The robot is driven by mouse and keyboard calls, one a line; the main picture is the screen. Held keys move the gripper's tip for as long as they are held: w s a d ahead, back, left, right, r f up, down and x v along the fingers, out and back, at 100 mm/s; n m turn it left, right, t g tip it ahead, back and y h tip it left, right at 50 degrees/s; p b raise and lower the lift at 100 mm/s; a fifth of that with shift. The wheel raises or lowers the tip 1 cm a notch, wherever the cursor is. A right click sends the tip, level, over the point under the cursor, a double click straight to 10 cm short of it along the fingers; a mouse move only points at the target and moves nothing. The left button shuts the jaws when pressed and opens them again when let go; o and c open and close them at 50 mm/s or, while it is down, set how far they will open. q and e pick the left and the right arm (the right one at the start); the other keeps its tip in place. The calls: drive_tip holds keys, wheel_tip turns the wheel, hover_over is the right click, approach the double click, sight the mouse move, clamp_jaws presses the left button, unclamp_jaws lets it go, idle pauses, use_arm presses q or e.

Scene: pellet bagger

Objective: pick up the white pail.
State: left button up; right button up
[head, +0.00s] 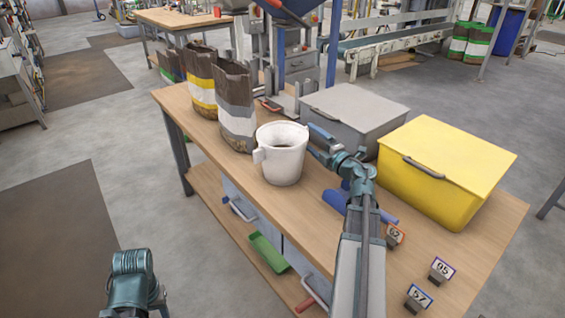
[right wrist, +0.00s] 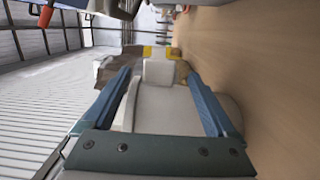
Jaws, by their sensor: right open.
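The white pail (head: 283,160) stands upright on the wooden bench, in front of the bags, with a lug on its left side. My right gripper (head: 320,142) is open at the pail's right side, near its rim. In the right wrist view the pale pail (right wrist: 168,108) shows between the two spread fingers of the gripper (right wrist: 158,76). I cannot tell whether either finger touches it. Part of my left arm shows at the bottom left of the head view, but its fingers are out of view.
A grey lidded bin (head: 352,112) and a yellow lidded bin (head: 445,170) stand right of the pail. Several brown bags (head: 236,105) stand close behind and left.

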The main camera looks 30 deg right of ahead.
drive_tip(key=w, duration=0.5)
drive_tip(key=shift+w+d, duration=0.1)
drive_tip(key=shift+w, duration=0.05)
clamp_jaws()
idle(0.4)
